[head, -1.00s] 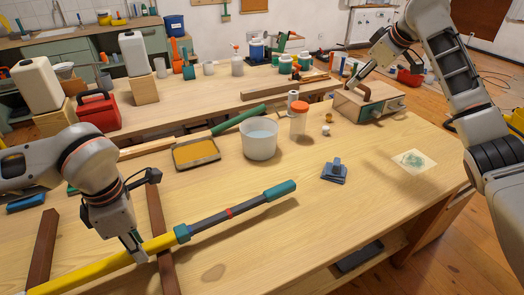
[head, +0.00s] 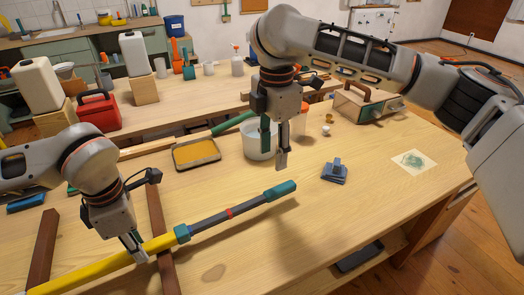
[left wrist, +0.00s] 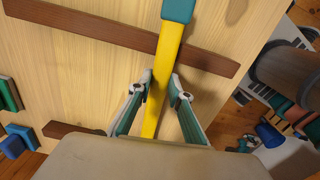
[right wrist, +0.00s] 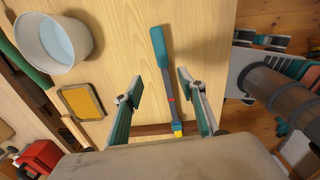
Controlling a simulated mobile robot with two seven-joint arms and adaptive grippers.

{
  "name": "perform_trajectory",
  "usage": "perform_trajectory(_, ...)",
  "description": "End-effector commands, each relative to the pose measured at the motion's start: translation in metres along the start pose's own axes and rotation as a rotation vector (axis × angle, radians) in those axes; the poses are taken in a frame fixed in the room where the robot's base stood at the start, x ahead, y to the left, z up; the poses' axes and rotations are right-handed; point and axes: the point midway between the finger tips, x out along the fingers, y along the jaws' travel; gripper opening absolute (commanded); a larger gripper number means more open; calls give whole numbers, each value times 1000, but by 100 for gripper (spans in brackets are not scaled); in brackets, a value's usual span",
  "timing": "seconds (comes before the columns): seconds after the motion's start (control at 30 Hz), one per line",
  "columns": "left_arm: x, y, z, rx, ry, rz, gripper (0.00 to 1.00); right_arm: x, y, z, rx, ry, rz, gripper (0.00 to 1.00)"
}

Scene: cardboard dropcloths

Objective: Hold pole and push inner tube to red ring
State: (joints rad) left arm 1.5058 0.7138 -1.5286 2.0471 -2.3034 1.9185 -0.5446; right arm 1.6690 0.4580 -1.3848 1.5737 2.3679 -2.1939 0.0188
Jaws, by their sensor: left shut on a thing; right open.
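The pole lies diagonally across the table, with a yellow outer tube (head: 88,272), a teal collar (head: 182,233) and a thin grey inner tube (head: 207,221). The red ring (head: 229,213) is on the inner tube, apart from the collar, and a teal end piece (head: 280,190) caps it. My left gripper (head: 134,248) is shut on the yellow tube below the collar; the left wrist view shows the tube (left wrist: 165,60) between its fingers. My right gripper (head: 275,158) is open and empty above the teal end; in the right wrist view the end piece (right wrist: 160,50) lies beyond its fingertips.
Two dark wooden strips (head: 158,215) lie under or beside the yellow tube. Behind are a yellow paint tray (head: 196,153) and a white bucket (head: 258,145), partly hidden by my right gripper. A blue clamp-like item (head: 334,172) sits right of the pole.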

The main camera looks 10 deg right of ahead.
Motion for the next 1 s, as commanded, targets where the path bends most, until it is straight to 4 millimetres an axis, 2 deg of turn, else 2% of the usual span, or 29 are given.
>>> perform_trajectory(0.23, 0, 0, 0, 0, 0, 0, 0, 22, -5, -2, -15, -5, -18, 40)
perform_trajectory(0.7, 0, 0, 0, 0, 0, 0, 0, 100, -6, -1, -11, -4, -16, 40)
perform_trajectory(1.0, 0, 0, 0, 0, 0, 0, 0, 121, -5, 0, -11, -6, -12, 40)
